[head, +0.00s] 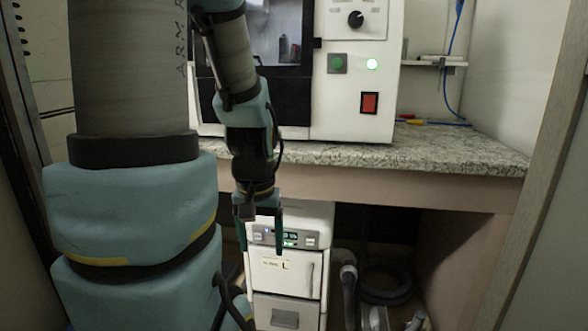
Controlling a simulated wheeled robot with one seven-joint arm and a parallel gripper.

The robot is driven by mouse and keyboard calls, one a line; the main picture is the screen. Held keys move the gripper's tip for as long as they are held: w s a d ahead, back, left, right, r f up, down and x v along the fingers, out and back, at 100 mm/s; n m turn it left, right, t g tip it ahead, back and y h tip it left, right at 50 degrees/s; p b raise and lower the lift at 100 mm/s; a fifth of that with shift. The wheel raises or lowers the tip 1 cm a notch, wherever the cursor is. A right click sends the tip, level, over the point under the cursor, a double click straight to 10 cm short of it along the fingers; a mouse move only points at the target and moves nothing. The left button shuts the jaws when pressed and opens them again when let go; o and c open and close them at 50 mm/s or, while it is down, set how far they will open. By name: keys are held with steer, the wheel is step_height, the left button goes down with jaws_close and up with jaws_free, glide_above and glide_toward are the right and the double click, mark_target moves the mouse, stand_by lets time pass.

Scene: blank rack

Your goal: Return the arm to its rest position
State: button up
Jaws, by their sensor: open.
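My arm reaches forward from the left side of the head view, with its teal and grey links in front of the bench. My gripper (260,232) hangs fingers down below the bench's front edge, in front of a white cabinet. Its two teal fingers are apart, and nothing shows between them except the cabinet behind. I cannot tell how far the fingers are from the cabinet.
A white machine (352,118) with a dark window, a knob and a red switch stands on the granite bench (455,152). The white cabinet (285,272) sits beneath it. Hoses (348,285) lie to its right. A door frame edge (535,165) rises at right.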

step_height(320, 180, up, 28)
steer(key=p, duration=2.8)
steer(key=shift+f, duration=0.1)
